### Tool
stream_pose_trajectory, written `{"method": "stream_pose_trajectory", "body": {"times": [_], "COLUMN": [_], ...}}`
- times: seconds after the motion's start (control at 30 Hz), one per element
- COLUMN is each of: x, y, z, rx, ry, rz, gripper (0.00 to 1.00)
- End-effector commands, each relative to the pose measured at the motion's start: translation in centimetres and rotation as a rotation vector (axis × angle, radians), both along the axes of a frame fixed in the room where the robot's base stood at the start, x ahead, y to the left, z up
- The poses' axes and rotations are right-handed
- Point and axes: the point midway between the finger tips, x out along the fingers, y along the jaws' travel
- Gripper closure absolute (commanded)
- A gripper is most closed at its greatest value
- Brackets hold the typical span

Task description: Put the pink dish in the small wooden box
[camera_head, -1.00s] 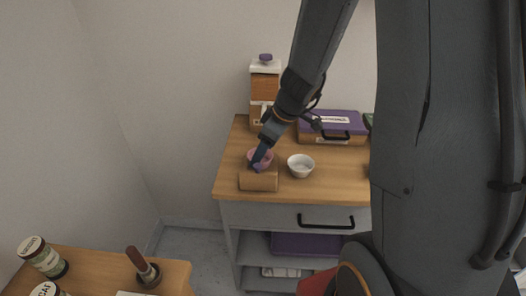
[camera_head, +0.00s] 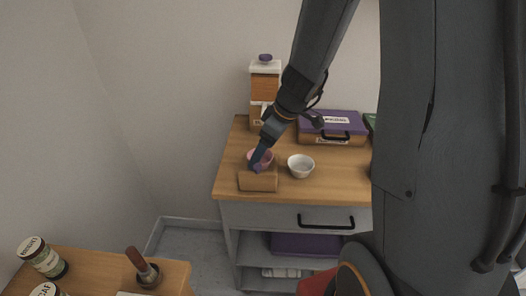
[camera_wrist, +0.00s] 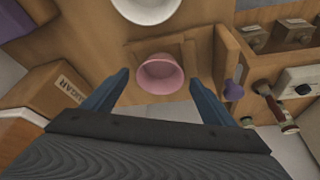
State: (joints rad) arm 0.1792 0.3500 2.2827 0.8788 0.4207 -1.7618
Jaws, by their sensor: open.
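The pink dish (camera_head: 264,155) is at the cart top's front left, a small round bowl. In the wrist view the pink dish (camera_wrist: 160,76) is upright, with a squarish wooden edge around part of it. My gripper (camera_head: 257,167) points down at the dish. In the wrist view my gripper's (camera_wrist: 155,92) open fingers are on either side of the dish, with visible gaps.
A white bowl (camera_head: 301,166) stands just right of the dish. A sugar canister (camera_head: 264,95) and a purple-topped case (camera_head: 333,127) stand at the back. A lower table (camera_head: 176,272) with jars is at the front left. The cart's front edge is close to the box.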

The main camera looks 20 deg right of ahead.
Motion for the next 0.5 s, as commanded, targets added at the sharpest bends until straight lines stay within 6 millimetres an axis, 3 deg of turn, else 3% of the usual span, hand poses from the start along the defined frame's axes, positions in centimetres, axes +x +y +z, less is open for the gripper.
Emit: {"method": "stream_pose_trajectory", "body": {"times": [0.5], "x": [-2.4], "y": [-2.5], "z": [8.3], "rx": [-0.002], "ry": [-0.004], "rz": [-0.003], "gripper": [0.22]}}
